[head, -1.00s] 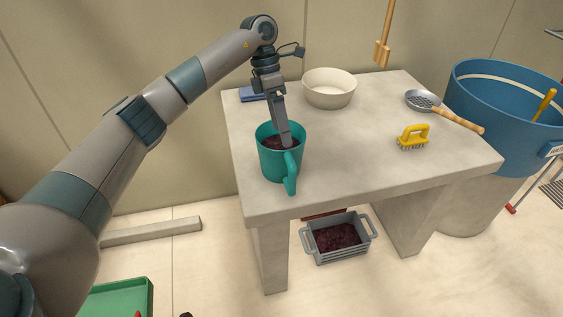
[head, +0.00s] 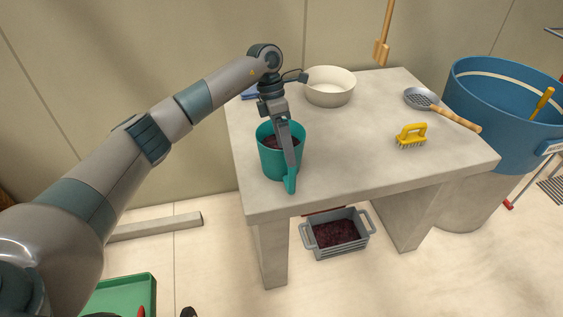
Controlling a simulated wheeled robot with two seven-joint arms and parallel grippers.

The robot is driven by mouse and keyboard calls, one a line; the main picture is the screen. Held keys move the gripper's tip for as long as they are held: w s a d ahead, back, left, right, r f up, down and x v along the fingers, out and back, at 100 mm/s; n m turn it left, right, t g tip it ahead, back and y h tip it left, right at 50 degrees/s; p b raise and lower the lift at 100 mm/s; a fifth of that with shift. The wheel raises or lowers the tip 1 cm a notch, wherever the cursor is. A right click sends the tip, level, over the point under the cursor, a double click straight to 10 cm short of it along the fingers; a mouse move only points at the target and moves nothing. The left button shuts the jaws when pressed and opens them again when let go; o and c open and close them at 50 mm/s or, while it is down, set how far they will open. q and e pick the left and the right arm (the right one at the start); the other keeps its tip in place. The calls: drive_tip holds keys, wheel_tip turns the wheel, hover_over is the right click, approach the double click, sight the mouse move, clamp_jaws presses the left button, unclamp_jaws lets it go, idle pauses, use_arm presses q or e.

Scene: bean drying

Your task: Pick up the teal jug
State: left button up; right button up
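The teal jug (head: 272,160) stands upright on the front left part of the pale stone table (head: 345,180). It holds dark beans, and its handle points toward me. My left gripper (head: 290,168) hangs down over the jug's near rim, with its fingers in front of the handle's upper part. The fingers look close together from here. I cannot tell whether they touch the handle or how far apart they are. My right gripper is not in view.
A cream bowl (head: 330,87) and a blue cloth (head: 249,94) lie at the back. A yellow brush (head: 411,136) and a skimmer (head: 440,108) are on the right. A blue drum (head: 500,110) stands beside the table. A grey crate (head: 337,233) of beans sits below.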

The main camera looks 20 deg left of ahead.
sight(283, 158)
use_arm(q)
drive_tip(key=p+x, duration=0.2)
drive_tip(key=shift+s+d+f, duration=0.1)
drive_tip(key=shift+s+f, duration=0.15)
drive_tip(key=shift+f, duration=0.1)
drive_tip(key=shift+d+f, duration=0.15)
drive_tip(key=shift+f, duration=0.55)
drive_tip(key=shift+c, duration=0.5)
drive_tip(key=shift+r, duration=0.1)
drive_tip(key=c, duration=1.8)
